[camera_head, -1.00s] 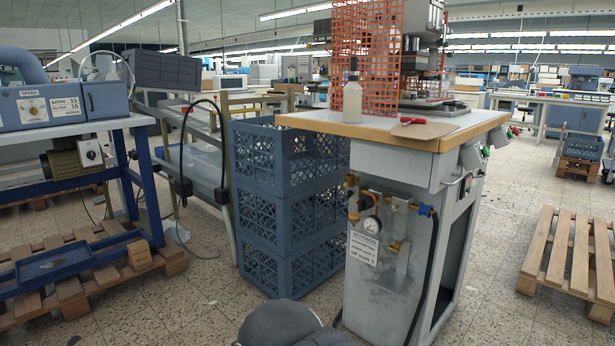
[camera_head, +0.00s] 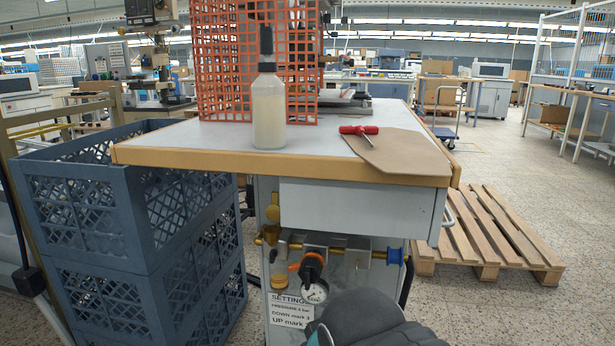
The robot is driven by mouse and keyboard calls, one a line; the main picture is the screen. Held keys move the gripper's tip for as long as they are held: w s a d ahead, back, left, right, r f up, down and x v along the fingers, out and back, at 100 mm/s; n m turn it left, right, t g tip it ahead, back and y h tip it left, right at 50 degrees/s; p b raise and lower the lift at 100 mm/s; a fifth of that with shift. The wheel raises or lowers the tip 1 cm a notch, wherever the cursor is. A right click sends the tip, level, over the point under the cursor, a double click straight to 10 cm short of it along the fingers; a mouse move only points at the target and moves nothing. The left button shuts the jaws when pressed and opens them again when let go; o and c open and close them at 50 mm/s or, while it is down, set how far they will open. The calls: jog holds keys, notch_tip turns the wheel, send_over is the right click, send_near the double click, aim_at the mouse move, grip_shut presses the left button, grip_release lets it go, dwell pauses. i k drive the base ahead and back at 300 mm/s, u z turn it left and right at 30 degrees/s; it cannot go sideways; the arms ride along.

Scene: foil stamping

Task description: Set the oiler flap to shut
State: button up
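The air unit (camera_head: 330,252) is mounted on the front of the grey machine cabinet, below the bench top. At its left end a yellow handle (camera_head: 273,214) stands upright over a brass valve. Below it hangs a small amber bowl (camera_head: 279,282). An orange and black knob (camera_head: 311,265) sits above a round pressure gauge (camera_head: 315,292). A blue fitting (camera_head: 395,257) is at the right end. I cannot tell which part is the oiler flap or how it is set. My gripper is not in view; a dark part of my arm shows at the bottom.
A settings label (camera_head: 291,312) is on the cabinet, partly hidden. Stacked blue crates (camera_head: 95,215) stand close on the left. A bottle (camera_head: 268,108) and a red-handled tool (camera_head: 358,131) are on the bench top (camera_head: 215,140).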

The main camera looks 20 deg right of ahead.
aim_at(272, 213)
jog(key=z, duration=0.05)
jog(key=i, duration=0.3)
jog(key=z, duration=2.35)
jog(key=k, duration=1.25)
jog(key=u, duration=1.85)
jog(key=i, duration=0.5)
jog(key=z, duration=0.05)
